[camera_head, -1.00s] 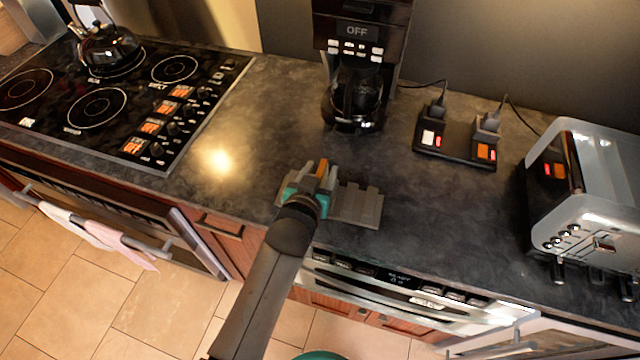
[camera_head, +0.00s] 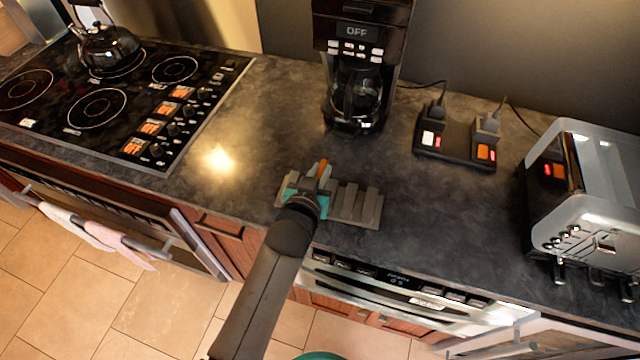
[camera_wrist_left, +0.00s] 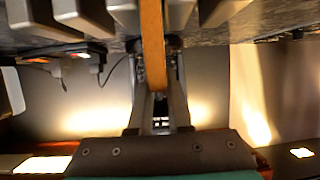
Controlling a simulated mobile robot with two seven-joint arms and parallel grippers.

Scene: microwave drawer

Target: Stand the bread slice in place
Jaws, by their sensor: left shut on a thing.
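The bread slice (camera_head: 322,169) is a thin orange-brown piece, seen nearly edge-on in the head view. My left gripper (camera_head: 318,182) is shut on it, above the left part of a grey slotted rack (camera_head: 366,208) on the counter. In the left wrist view the slice (camera_wrist_left: 152,45) stands upright between the fingers (camera_wrist_left: 155,85), with grey rack ribs (camera_wrist_left: 82,14) on both sides of it. The slice looks to be between ribs, but I cannot tell whether it touches the rack's base. My gripper hides part of the rack. My right gripper is not in view.
A coffee maker (camera_head: 357,75) stands behind the rack. A power strip (camera_head: 455,143) with plugs and a silver toaster (camera_head: 590,190) are to the right. A stove (camera_head: 120,95) with a kettle (camera_head: 106,46) is at left. The counter between stove and rack is clear.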

